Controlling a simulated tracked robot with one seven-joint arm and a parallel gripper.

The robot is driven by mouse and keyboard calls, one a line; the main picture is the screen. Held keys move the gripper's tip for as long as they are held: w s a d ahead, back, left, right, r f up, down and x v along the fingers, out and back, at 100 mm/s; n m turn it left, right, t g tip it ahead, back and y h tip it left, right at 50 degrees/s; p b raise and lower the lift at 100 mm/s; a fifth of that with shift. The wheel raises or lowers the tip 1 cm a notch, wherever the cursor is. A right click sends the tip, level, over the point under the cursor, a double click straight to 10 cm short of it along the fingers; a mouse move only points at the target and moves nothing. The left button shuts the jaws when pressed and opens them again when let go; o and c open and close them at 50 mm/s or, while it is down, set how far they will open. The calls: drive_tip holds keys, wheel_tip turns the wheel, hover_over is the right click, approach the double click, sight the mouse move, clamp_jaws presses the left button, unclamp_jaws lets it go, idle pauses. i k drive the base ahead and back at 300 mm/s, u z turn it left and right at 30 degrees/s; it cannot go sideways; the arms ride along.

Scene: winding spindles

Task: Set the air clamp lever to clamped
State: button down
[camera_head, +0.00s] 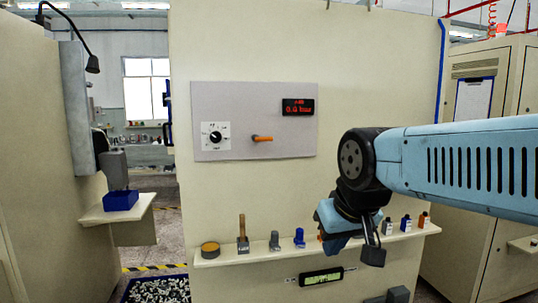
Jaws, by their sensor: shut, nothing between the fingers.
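The air clamp lever (263,138) has an orange handle and sits on a grey panel (258,95) on the cream cabinet front. The handle points to the right, about level. A red-lit display (298,107) above it appears to read 0.0 bar. A round black dial (215,137) on a white plate is to its left. My gripper (373,256) is shut and empty, pointing down in front of the shelf. It is below and to the right of the lever, well apart from it. Any lever position labels are too small to read.
A narrow shelf (225,259) below the panel holds a round tin (210,249), a wooden-handled brush (243,236) and several small items. A digital readout (321,278) is under the shelf. A side shelf with a blue-based device (121,200) is at left. The front of the panel is clear.

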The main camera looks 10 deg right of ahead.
sight(264, 139)
drive_tip(key=u, duration=2.2)
drive_tip(key=i, duration=1)
drive_tip(key=z, duration=1.8)
